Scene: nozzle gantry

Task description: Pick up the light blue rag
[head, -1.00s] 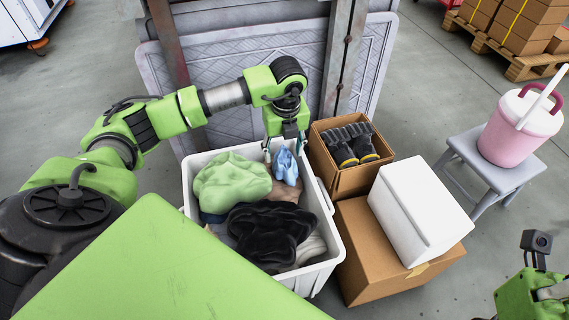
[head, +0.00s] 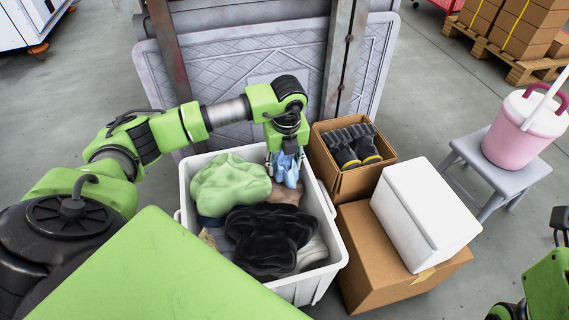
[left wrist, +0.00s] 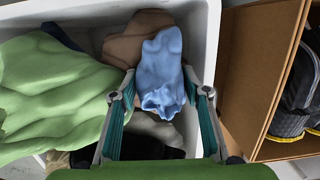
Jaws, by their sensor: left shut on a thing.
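The light blue rag (head: 286,170) is at the back right corner of the white bin (head: 335,243). It also shows in the left wrist view (left wrist: 162,72), between the fingers and reaching past them. My left gripper (head: 284,158) points down at the bin and is shut on the rag, whose upper part is gathered between the fingers. In the left wrist view the left gripper (left wrist: 160,98) has a finger on either side of the rag. The rag hangs at the bin's rim height or near it; I cannot tell whether it touches the cloths below.
A green cloth (head: 230,185), a black cloth (head: 268,238) and a brown cloth (head: 285,191) lie in the bin. A cardboard box (head: 345,185) with black boots (head: 353,146) stands close right. A white box (head: 425,213) and a grey panel (head: 235,100) stand nearby.

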